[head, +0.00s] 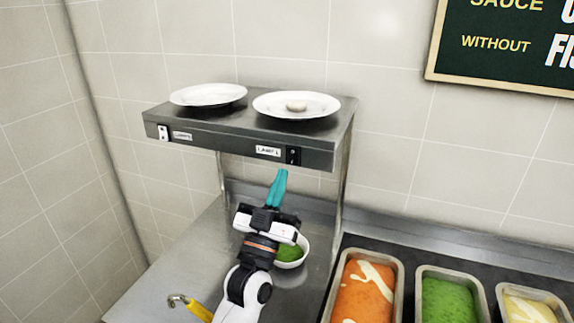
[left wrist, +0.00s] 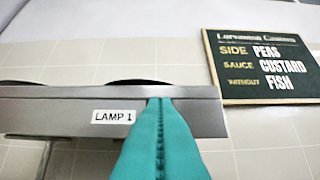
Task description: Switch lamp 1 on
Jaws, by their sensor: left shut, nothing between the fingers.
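The lamp 1 switch (head: 293,155) is a small black rocker on the front edge of the steel shelf (head: 330,140), right of a white label (head: 268,151). In the left wrist view the label (left wrist: 114,117) reads "LAMP 1". My left gripper (head: 280,174), with teal fingers, is shut and empty, its tips pointing up just below and slightly left of the switch in the head view. In the left wrist view the fingers (left wrist: 160,105) cover the spot right of the label, so the switch is hidden. I cannot tell whether they touch. My right gripper is not in view.
A second, white switch (head: 163,132) with a label (head: 183,136) is at the shelf's left end. Two plates (head: 208,94) stand on top. A bowl of green food (head: 290,252) is beneath, beside my left arm. A yellow-handled ladle (head: 197,309) and food trays (head: 400,290) lie in front.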

